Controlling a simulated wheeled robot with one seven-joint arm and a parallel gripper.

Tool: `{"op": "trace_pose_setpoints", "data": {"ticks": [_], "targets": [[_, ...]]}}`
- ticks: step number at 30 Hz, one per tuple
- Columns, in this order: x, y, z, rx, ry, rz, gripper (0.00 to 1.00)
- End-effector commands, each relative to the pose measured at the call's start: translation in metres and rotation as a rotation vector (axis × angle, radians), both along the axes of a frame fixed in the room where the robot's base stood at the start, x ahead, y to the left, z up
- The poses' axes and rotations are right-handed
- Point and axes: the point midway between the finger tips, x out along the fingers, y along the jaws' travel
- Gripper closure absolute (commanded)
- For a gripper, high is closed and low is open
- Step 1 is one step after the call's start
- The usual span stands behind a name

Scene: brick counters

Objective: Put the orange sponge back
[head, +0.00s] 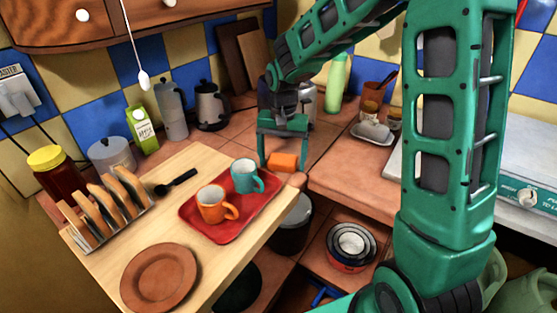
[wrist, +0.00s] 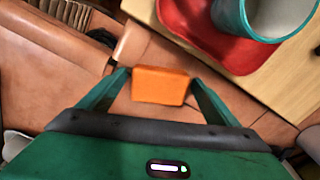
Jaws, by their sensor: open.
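The orange sponge (head: 283,162) lies on the tiled brick counter (head: 330,178) close to its front edge, just past the wooden board's corner. My gripper (head: 283,154) is open and points down over it, one finger to each side. In the wrist view the sponge (wrist: 161,88) shows between the two fingertips (wrist: 160,77), with a small gap at the sides. I cannot tell how far down the fingers reach beside it. A small dish (head: 386,140) with a pale block on it stands to the right, near a terracotta cup (head: 371,98) holding utensils.
A red tray (head: 237,228) with an orange mug (head: 213,204) and a teal mug (head: 244,177) sits close by on the wooden board (head: 115,277). A toast rack (head: 108,208) and brown plate (head: 160,278) stand left. A moka pot (head: 171,110) and green bottle (head: 338,82) stand behind.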

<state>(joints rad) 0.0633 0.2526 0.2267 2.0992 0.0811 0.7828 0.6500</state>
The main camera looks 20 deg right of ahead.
Motion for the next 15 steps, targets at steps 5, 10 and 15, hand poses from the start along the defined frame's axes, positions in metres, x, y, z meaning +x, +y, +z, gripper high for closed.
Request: {"op": "trace_pose_setpoints", "data": {"ticks": [5, 10, 15], "targets": [[0.001, 0.000, 0.015, 0.000, -0.004, 0.000, 0.16], [0.002, 0.000, 0.046, 0.000, -0.006, 0.000, 0.16], [0.002, 0.001, 0.080, 0.000, -0.005, 0.001, 0.16]]}}
